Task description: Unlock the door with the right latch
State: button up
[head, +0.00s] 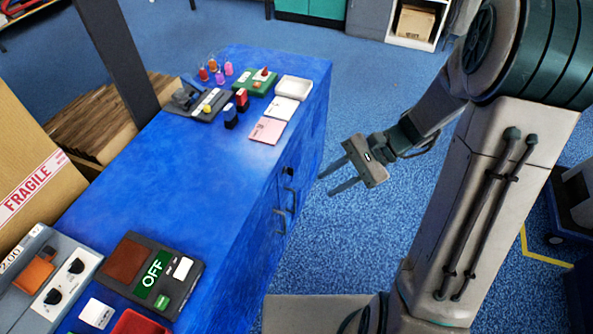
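The blue cabinet (235,225) has its door side facing right, seen at a steep angle. Two dark bar handles, an upper one (291,200) and a lower one (280,222), show on that side. A small dark fitting (288,170) sits above them; I cannot tell whether it is a latch or which way it is set. The doors look closed. My gripper (325,186) is to the right of the door side, with its two fingers apart and pointing toward the cabinet. It is empty, with a gap between it and the handles.
On the cabinet top are a grey device with an OFF sign (153,272), stamps (242,99), a pink pad (267,130) and a white tray (294,88). A FRAGILE carton (30,170) stands at left. Blue floor (360,235) right of the cabinet is clear around my gripper.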

jog(key=w+d+f+m+t+y+b, duration=0.2)
jog(key=w+f+m+t+y+b, duration=0.15)
jog(key=w+f+m, duration=0.4)
jog(key=w+d+f+m+t+y+b, duration=0.25)
jog(key=w+f+m+t+b, duration=0.2)
jog(key=f, duration=0.65)
jog(key=r+x, duration=0.1)
jog(key=x, duration=1.2)
jog(key=shift+w+a+f+t+y, duration=0.2)
jog(key=shift+a+f+t+y, duration=0.1)
jog(key=shift+a+t, duration=0.1)
grip_shut()
